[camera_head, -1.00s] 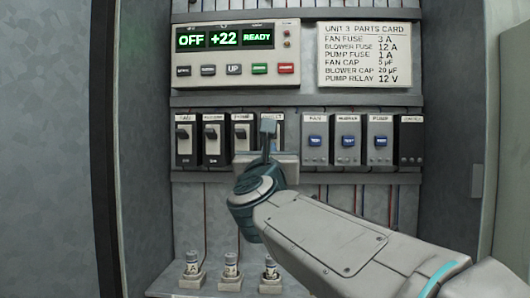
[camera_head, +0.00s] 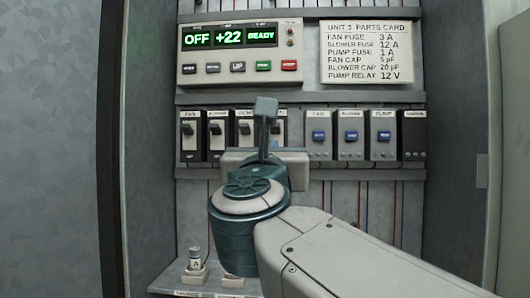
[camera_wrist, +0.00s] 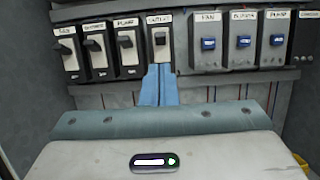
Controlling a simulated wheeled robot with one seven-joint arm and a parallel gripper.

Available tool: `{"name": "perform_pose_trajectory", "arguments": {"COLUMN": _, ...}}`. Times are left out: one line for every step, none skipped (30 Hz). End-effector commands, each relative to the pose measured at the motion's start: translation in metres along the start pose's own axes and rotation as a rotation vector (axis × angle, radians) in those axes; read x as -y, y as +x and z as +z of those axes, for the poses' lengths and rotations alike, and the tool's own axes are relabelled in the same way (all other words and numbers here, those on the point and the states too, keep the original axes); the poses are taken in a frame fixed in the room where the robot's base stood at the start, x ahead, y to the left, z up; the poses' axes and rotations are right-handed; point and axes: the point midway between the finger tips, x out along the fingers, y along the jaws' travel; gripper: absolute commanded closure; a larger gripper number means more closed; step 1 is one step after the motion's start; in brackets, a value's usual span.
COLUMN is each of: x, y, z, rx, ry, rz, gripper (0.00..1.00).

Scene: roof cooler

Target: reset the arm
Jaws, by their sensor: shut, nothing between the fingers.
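My gripper (camera_head: 265,108) is in front of the row of breakers in the head view, with its fingers pointing up. My arm reaches in from the lower right of the head view.
A control panel (camera_head: 240,52) reads OFF, +22, READY. Beside it is a parts card (camera_head: 371,53). Blue-switched modules (camera_head: 351,137) stand right of the breakers. A fuse (camera_head: 195,258) stands on the bottom shelf. Cabinet walls bound both sides.

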Motion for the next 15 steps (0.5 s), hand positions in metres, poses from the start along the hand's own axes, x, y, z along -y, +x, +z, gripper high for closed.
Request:
{"name": "perform_pose_trajectory", "arguments": {"x": 0.0000, "y": 0.0000, "z": 0.0000, "rx": 0.000, "ry": 0.000, "rz": 0.000, "gripper": 1.00}}
{"name": "perform_pose_trajectory", "arguments": {"x": -0.0001, "y": 0.0000, "z": 0.0000, "rx": 0.000, "ry": 0.000, "rz": 0.000, "gripper": 1.00}}
{"name": "perform_pose_trajectory", "arguments": {"x": 0.0000, "y": 0.0001, "z": 0.0000, "rx": 0.000, "ry": 0.000, "rz": 0.000, "gripper": 1.00}}
{"name": "perform_pose_trajectory", "arguments": {"x": -0.0001, "y": 0.0001, "z": -0.0001, "rx": 0.000, "ry": 0.000, "rz": 0.000, "gripper": 1.00}}
{"name": "perform_pose_trajectory", "arguments": {"x": 0.0000, "y": 0.0002, "z": -0.0001, "rx": 0.000, "ry": 0.000, "rz": 0.000, "gripper": 1.00}}
{"name": "perform_pose_trajectory", "arguments": {"x": 0.0000, "y": 0.0002, "z": -0.0001, "rx": 0.000, "ry": 0.000, "rz": 0.000, "gripper": 1.00}}
{"name": "perform_pose_trajectory", "arguments": {"x": 0.0000, "y": 0.0003, "z": -0.0001, "rx": 0.000, "ry": 0.000, "rz": 0.000, "gripper": 1.00}}
{"name": "perform_pose_trajectory", "arguments": {"x": 0.0000, "y": 0.0003, "z": -0.0001, "rx": 0.000, "ry": 0.001, "rz": 0.000, "gripper": 1.00}}
{"name": "perform_pose_trajectory", "arguments": {"x": 0.0000, "y": 0.0003, "z": -0.0001, "rx": 0.000, "ry": 0.001, "rz": 0.000, "gripper": 1.00}}
{"name": "perform_pose_trajectory", "arguments": {"x": 0.0000, "y": 0.0004, "z": -0.0002, "rx": 0.000, "ry": -0.001, "rz": 0.000, "gripper": 1.00}}
{"name": "perform_pose_trajectory", "arguments": {"x": -0.0002, "y": 0.0006, "z": -0.0005, "rx": 0.000, "ry": -0.007, "rz": 0.002, "gripper": 1.00}}
{"name": "perform_pose_trajectory", "arguments": {"x": -0.0009, "y": 0.0012, "z": -0.0016, "rx": 0.001, "ry": -0.027, "rz": 0.009, "gripper": 1.00}}
{"name": "perform_pose_trajectory", "arguments": {"x": -0.0020, "y": 0.0019, "z": -0.0030, "rx": 0.002, "ry": -0.053, "rz": 0.019, "gripper": 1.00}}
{"name": "perform_pose_trajectory", "arguments": {"x": -0.0035, "y": 0.0028, "z": -0.0048, "rx": 0.005, "ry": -0.093, "rz": 0.033, "gripper": 1.00}}
{"name": "perform_pose_trajectory", "arguments": {"x": -0.0063, "y": 0.0043, "z": -0.0090, "rx": 0.008, "ry": -0.164, "rz": 0.060, "gripper": 1.00}}
